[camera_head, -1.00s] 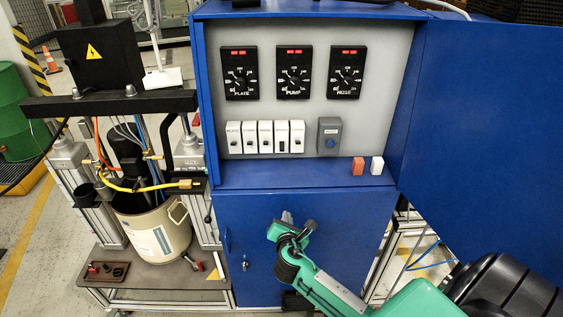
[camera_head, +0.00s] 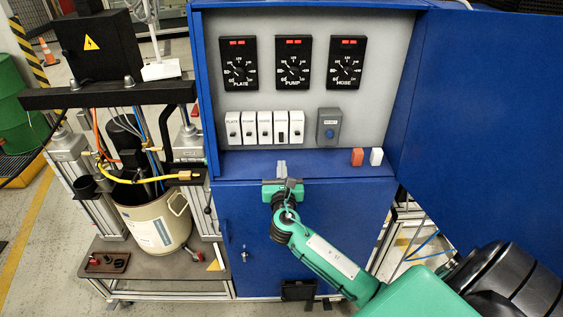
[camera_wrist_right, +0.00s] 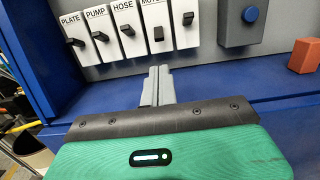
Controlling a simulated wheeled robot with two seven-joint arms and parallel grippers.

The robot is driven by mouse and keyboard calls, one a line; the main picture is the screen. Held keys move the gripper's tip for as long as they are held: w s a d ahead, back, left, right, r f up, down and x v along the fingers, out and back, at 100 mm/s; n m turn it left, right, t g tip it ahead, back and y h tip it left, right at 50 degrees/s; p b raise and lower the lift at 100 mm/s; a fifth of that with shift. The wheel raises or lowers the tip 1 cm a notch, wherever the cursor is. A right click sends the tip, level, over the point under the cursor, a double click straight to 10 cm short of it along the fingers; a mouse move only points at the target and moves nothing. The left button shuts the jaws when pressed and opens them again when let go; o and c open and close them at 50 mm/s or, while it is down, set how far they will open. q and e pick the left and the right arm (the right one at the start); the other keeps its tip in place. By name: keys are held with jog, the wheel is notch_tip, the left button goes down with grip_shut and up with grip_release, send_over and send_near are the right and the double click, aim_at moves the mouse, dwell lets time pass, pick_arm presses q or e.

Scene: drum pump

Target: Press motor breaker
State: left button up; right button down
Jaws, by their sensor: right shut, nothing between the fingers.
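The motor breaker (camera_head: 281,133) is the fourth in a row of white breakers on the grey panel inside the blue cabinet. In the right wrist view the motor breaker (camera_wrist_right: 157,20) has a partly readable label, and its dark lever sits lower than its neighbours' levers. My right gripper (camera_head: 282,165) is shut and empty, below the row in front of the cabinet's lower ledge. In the right wrist view its fingers (camera_wrist_right: 160,75) point up toward the motor breaker, with a gap between. My left gripper is out of view.
Plate, pump and hose breakers (camera_wrist_right: 130,28) stand to the left, another white breaker (camera_wrist_right: 186,15) to the right. A grey box with a blue button (camera_head: 328,131) is further right. Orange (camera_head: 357,157) and white (camera_head: 376,156) blocks sit on the ledge. The open blue door (camera_head: 485,120) bounds the right.

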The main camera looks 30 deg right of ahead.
aim_at(281, 137)
jog(key=p+x, duration=0.1)
jog(key=x, duration=0.7)
jog(key=shift+w+d+p, duration=0.15)
jog(key=shift+w+p, duration=0.05)
jog(key=shift+p, duration=0.15)
